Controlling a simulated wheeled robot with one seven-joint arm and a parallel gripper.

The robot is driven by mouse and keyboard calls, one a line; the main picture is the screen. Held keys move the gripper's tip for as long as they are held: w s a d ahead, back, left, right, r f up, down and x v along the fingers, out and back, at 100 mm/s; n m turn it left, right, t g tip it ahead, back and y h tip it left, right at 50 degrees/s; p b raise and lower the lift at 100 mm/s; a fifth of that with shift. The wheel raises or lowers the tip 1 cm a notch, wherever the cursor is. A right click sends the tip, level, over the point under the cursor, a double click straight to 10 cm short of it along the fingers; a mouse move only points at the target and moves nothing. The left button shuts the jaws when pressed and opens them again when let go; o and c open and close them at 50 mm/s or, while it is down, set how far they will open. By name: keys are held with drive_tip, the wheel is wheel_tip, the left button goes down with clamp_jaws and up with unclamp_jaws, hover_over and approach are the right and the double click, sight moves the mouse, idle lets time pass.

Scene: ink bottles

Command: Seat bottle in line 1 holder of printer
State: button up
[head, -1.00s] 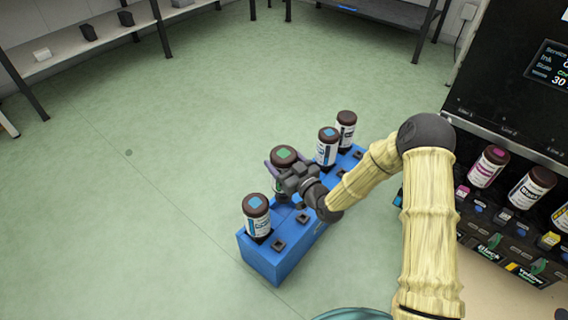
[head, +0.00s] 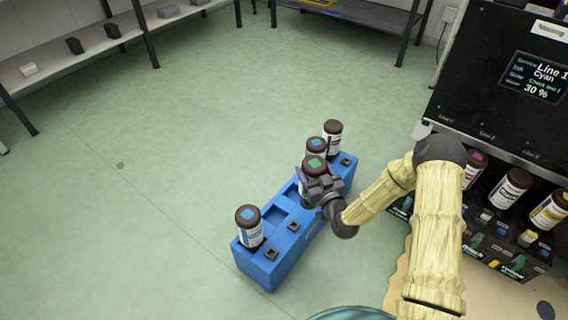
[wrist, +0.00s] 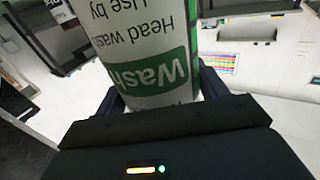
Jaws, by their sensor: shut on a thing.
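My gripper (head: 314,188) is shut on a bottle with a dark cap and green top mark (head: 314,165). In the wrist view this bottle (wrist: 150,45) shows a white and green label reading "Wash" and "Head wash". It is over the blue rack (head: 275,272), close to a blue-marked bottle (head: 316,146); I cannot tell whether they touch. Another blue-marked bottle (head: 249,228) stands at the rack's near end, and a dark-capped bottle (head: 332,138) at the far end. The printer (head: 490,75) is at the right. My arm hides the area of its line 1 holder.
The printer's screen (head: 535,78) reads Line 1, Cyan, 30 %. A magenta-marked bottle (head: 474,168), a dark-capped bottle (head: 510,190) and a yellow-labelled bottle (head: 549,212) stand at the printer. The rack has empty slots. Shelves line the back; the floor at left is clear.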

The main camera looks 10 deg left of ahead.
drive_tip(key=s+d+m+t+h+p, duration=0.1)
drive_tip(key=d+m+t+h+p, duration=0.2)
drive_tip(key=d, duration=1.9)
drive_tip(key=m+h+p, duration=0.3)
drive_tip(key=h+p, duration=0.1)
drive_tip(key=h, duration=0.3)
drive_tip(key=shift+s+m, duration=0.25)
drive_tip(key=shift+m, duration=0.05)
drive_tip(key=shift+w+d+r, duration=0.1)
drive_tip(key=shift+d, duration=0.1)
